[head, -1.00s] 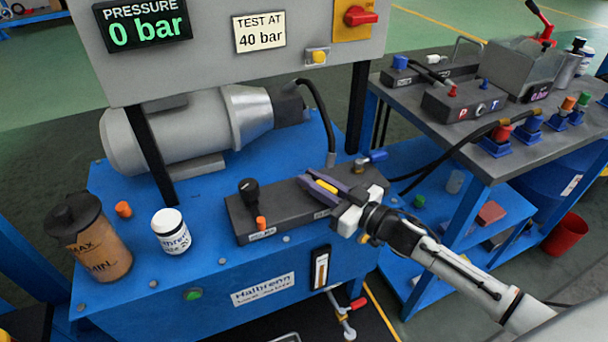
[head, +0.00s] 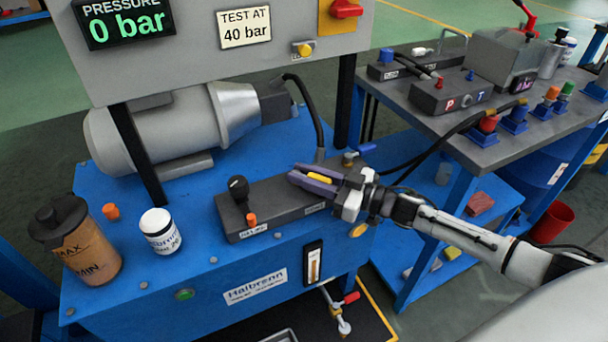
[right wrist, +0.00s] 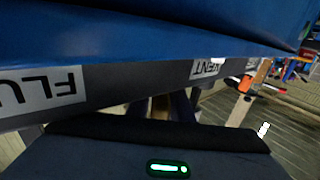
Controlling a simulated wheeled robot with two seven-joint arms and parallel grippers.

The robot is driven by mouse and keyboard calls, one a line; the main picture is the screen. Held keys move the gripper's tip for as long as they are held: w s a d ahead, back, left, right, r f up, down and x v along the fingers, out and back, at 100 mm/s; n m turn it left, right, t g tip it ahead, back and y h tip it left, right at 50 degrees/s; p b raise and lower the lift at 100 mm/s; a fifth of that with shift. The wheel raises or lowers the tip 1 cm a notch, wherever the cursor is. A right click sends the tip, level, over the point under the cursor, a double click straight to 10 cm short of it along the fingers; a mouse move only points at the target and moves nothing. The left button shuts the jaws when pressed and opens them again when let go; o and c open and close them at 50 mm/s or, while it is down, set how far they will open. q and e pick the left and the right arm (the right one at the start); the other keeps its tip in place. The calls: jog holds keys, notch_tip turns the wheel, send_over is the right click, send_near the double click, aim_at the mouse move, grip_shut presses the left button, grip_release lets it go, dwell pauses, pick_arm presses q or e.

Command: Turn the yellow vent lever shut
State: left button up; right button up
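The yellow vent lever (head: 320,179) is at the right end of the dark valve block (head: 275,207) on the blue power unit. In the head view it lies nearly flat, pointing left and slightly away. My right gripper (head: 297,171), with purple-grey fingers, reaches in from the right with one finger on each side of the lever. I cannot tell whether the fingers press on it. The right wrist view shows the block's edge from close up with a VENT label (right wrist: 207,69); the lever is not clear there. My left gripper is not in view.
A black knob (head: 238,187) and an orange cap (head: 251,219) are on the block's left part. A blue-handled valve (head: 360,152) and a black hose (head: 313,115) are close behind the gripper. The gauge panel (head: 190,60) reads 0 bar. A grey workbench (head: 490,125) stands right.

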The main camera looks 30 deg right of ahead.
jog(key=shift+o, duration=1.3)
jog(key=p+v, duration=0.1)
jog(key=v, duration=0.9)
jog(key=shift+s, duration=0.1)
jog(key=shift+c, duration=0.4)
